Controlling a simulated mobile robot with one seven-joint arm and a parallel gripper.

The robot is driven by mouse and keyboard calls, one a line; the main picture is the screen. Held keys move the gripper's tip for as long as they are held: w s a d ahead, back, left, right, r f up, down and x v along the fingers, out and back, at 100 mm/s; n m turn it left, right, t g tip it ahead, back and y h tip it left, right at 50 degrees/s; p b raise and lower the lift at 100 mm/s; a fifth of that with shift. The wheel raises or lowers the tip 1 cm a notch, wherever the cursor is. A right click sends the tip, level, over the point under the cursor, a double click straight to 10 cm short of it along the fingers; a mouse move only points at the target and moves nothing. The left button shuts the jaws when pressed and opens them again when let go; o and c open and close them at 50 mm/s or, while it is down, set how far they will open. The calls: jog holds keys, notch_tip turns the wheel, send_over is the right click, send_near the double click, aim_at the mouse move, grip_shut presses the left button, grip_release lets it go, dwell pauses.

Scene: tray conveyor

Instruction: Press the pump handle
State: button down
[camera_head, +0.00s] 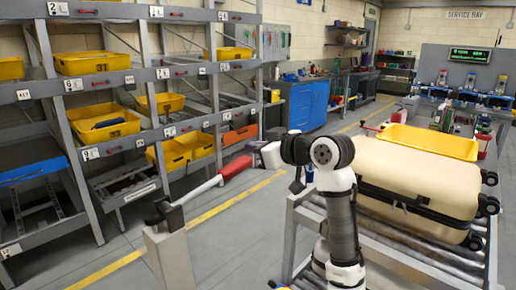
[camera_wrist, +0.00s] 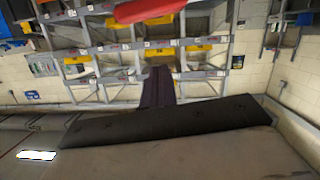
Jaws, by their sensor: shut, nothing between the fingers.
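The pump handle is a metal lever with a red grip (camera_head: 235,167), rising to the right from the top of a grey post (camera_head: 170,258) in the head view. Its red grip (camera_wrist: 150,9) also crosses the top edge of the wrist view. My gripper (camera_head: 268,155) is at the free end of the red grip, with its fingers pointing left. In the wrist view my gripper (camera_wrist: 158,72) has its dark fingers together and empty, with the red grip just beyond their tips. I cannot tell whether they touch it.
A roller conveyor (camera_head: 420,262) at the right carries a beige suitcase (camera_head: 418,175) and a yellow tray (camera_head: 430,140). A grey rack (camera_head: 70,108) with yellow bins stands at the left. A blue cabinet (camera_head: 308,103) is at the back. Floor behind the lever is clear.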

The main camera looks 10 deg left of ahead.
aim_at(240, 160)
jog(key=shift+w+a+f+p, duration=0.6)
jog(key=shift+w+a+f, duration=0.5)
jog(key=shift+a+f, duration=0.25)
jog(key=shift+w+a+f+p, duration=0.6)
jog(key=shift+w+a+f, duration=0.5)
jog(key=shift+f, duration=0.35)
